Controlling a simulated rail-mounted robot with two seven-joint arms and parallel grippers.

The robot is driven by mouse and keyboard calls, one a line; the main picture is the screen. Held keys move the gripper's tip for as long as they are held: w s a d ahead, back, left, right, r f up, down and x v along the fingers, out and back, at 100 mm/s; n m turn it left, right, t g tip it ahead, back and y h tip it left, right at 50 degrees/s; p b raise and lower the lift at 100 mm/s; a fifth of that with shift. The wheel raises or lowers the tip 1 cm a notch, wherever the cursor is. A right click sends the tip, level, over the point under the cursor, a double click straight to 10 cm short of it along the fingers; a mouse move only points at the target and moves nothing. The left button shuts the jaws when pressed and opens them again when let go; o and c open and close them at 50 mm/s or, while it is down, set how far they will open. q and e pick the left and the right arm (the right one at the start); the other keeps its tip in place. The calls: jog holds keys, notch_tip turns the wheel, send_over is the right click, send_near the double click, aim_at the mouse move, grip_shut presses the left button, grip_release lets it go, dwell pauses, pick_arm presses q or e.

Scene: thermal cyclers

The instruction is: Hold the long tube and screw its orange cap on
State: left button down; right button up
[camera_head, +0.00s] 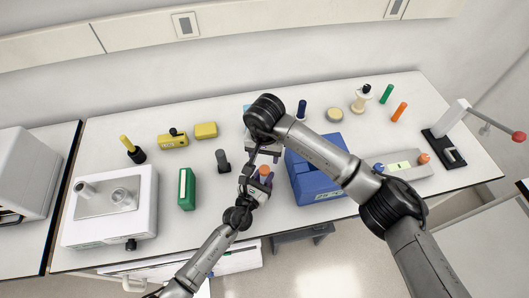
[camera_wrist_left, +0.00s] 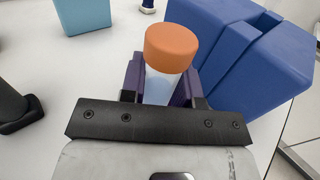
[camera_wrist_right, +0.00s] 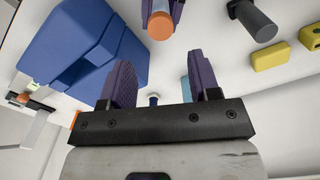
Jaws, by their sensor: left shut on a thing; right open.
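My left gripper (camera_wrist_left: 160,85) is shut on the long tube (camera_wrist_left: 158,86), a pale clear tube held upright between purple fingers. The orange cap (camera_wrist_left: 171,48) sits at the tube's top; I cannot tell how tightly it is seated. In the head view the cap (camera_head: 264,170) shows just left of the blue box. My right gripper (camera_wrist_right: 164,82) is open and empty, its purple fingers spread. In the right wrist view the orange cap (camera_wrist_right: 161,26) lies beyond the fingertips, apart from them. In the head view my right wrist hides part of this area.
A large blue box (camera_head: 312,178) stands close to the right of the tube. A teal block (camera_wrist_left: 84,16) is behind. A dark stand (camera_head: 222,160) and green box (camera_head: 187,188) stand left. Yellow boxes (camera_head: 206,130) lie farther back.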

aim_at(264, 169)
dwell(0.3)
jog(key=shift+f, duration=4)
jog(key=shift+c, duration=0.2)
